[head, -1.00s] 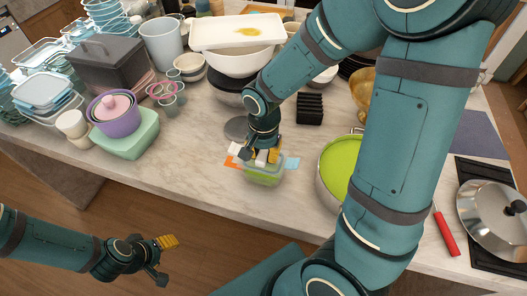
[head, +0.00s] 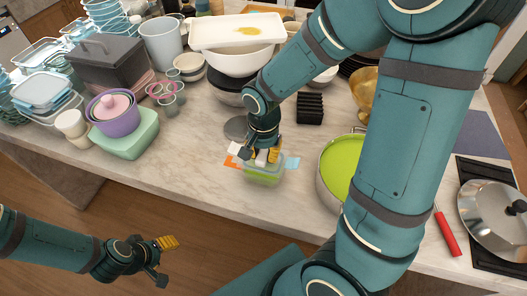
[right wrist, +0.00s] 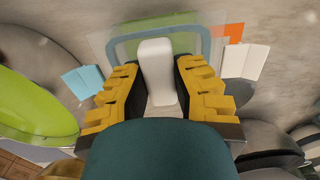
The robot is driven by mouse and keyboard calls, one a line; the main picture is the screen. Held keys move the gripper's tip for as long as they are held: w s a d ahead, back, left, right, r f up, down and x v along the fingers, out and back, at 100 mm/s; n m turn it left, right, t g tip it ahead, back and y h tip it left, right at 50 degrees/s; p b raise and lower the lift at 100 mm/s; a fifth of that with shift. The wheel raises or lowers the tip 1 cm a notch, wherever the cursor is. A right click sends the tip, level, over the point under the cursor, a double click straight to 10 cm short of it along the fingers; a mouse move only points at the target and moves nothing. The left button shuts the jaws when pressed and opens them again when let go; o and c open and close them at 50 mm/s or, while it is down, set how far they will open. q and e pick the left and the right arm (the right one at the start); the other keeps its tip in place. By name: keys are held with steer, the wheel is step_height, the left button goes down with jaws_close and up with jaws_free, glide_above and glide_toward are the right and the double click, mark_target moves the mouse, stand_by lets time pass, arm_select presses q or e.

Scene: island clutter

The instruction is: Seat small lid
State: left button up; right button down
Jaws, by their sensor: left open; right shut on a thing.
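The small lid (right wrist: 122,47) shows in the right wrist view as a clear panel with a blue-grey rim and a white upright grip (right wrist: 157,70). My right gripper (right wrist: 160,88) is shut on that grip; it also shows in the head view (head: 263,156). Below it on the counter is a small clear container with a green tint (head: 263,176). The lid is over or on the container; the gripper hides part of both, and I cannot tell whether the rim is fully down. My left gripper (head: 163,259) is open and empty, off the counter's front at lower left.
Blue (head: 292,163), orange (head: 232,162) and white (right wrist: 243,62) flat pieces lie around the container. A pot with green contents (head: 338,165) stands to the right, a black rack (head: 311,108) behind.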

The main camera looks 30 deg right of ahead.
mark_target(264, 152)
steer(key=shift+f+b, duration=1.05)
steer(key=shift+b, duration=0.05)
stand_by(0.6)
steer(key=c, duration=0.8)
jaws_free()
steer(key=shift+r, duration=0.1)
step_height(264, 152, up, 12)
